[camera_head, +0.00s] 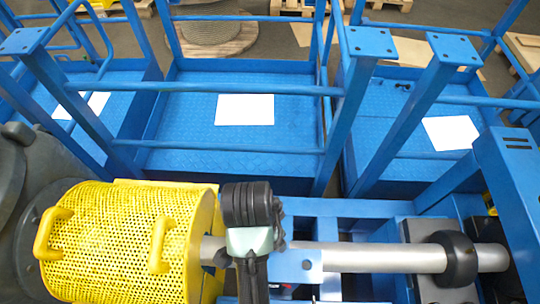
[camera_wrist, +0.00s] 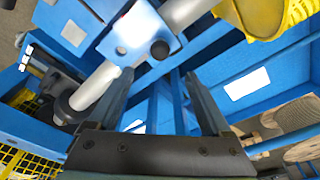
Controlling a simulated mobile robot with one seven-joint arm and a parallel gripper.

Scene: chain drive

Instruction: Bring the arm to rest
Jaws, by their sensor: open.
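My gripper (camera_wrist: 157,78) is open in the wrist view, with its two dark fingers spread apart and nothing held between them. Blue frame beams show in the gap beyond the fingers. In the head view, the dark and pale green end of my arm stands in front of the grey shaft, just right of the yellow perforated guard (camera_head: 120,240). The fingertips cannot be made out there.
The grey shaft (camera_head: 385,258) runs right from the guard to a black collar (camera_head: 455,258). A blue plate (camera_wrist: 138,32) lies close beyond the fingers. Blue railings (camera_head: 240,89) and platforms (camera_head: 180,125) stand behind. Pallets and a cable reel (camera_head: 213,38) lie farther back.

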